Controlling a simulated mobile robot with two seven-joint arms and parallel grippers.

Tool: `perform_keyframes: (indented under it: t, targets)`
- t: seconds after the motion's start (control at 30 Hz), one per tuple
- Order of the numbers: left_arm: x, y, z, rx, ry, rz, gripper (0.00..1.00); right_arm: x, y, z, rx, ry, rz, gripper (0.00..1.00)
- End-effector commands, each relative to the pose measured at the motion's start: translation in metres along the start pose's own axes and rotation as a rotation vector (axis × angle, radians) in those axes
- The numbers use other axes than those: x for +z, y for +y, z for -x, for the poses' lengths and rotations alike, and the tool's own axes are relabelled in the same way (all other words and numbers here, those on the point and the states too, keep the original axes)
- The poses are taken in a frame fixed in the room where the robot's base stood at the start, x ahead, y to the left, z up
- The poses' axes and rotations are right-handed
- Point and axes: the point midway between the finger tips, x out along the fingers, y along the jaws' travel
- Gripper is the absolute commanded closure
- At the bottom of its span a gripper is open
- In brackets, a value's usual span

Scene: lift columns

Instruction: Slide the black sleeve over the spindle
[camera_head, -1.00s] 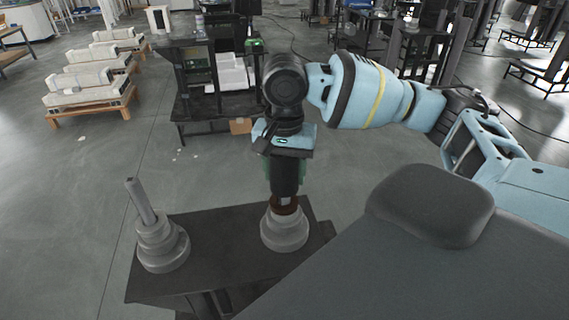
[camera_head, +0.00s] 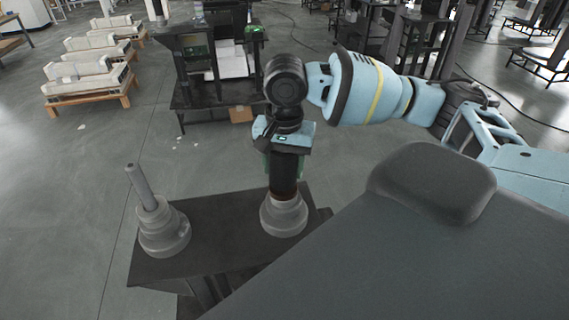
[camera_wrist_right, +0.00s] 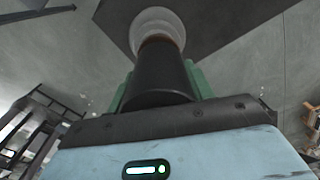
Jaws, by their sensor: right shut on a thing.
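The black sleeve (camera_head: 285,175) is upright in my right gripper (camera_head: 284,160), directly above the right-hand stepped grey base (camera_head: 284,217). A brown band shows between the sleeve's lower end and the base. Any spindle at this base is hidden by the sleeve, and I cannot tell how far the sleeve is around it. In the right wrist view, the green fingers of my right gripper (camera_wrist_right: 160,88) close on both sides of the sleeve (camera_wrist_right: 158,72), with the pale round base (camera_wrist_right: 158,24) beyond. My left gripper is not in view.
A second stepped grey base (camera_head: 164,234) with a bare, tilted-looking grey rod (camera_head: 141,186) stands left on the same dark table (camera_head: 225,225). Behind are a black workstation (camera_head: 215,90) and pallets with pale parts (camera_head: 90,82).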

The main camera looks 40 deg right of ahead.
Motion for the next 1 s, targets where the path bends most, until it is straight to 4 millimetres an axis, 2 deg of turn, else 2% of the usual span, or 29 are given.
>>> perform_keyframes:
  t: [0.03, 0.23, 0.27, 0.43, 0.77, 0.87, 1.0]
  targets:
    - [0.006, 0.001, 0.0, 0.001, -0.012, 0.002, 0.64, 0.005, 0.004, -0.017, 0.033, -0.023, 0.006, 0.96]
    - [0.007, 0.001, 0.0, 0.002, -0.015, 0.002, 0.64, 0.006, 0.003, -0.018, 0.035, -0.026, 0.008, 0.96]
    - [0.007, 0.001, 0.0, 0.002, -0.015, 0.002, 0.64, 0.006, 0.003, -0.019, 0.035, -0.026, 0.008, 0.47]
    - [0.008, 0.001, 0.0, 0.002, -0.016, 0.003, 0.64, 0.006, 0.003, -0.019, 0.036, -0.028, 0.009, 0.24]
    - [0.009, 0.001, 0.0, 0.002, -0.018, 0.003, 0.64, 0.007, 0.003, -0.019, 0.038, -0.031, 0.01, 0.23]
    - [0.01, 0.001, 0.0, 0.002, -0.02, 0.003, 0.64, 0.007, 0.002, -0.011, 0.034, -0.029, 0.01, 0.23]
    - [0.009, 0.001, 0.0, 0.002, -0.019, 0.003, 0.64, 0.005, 0.001, 0.013, 0.025, -0.021, 0.008, 0.23]
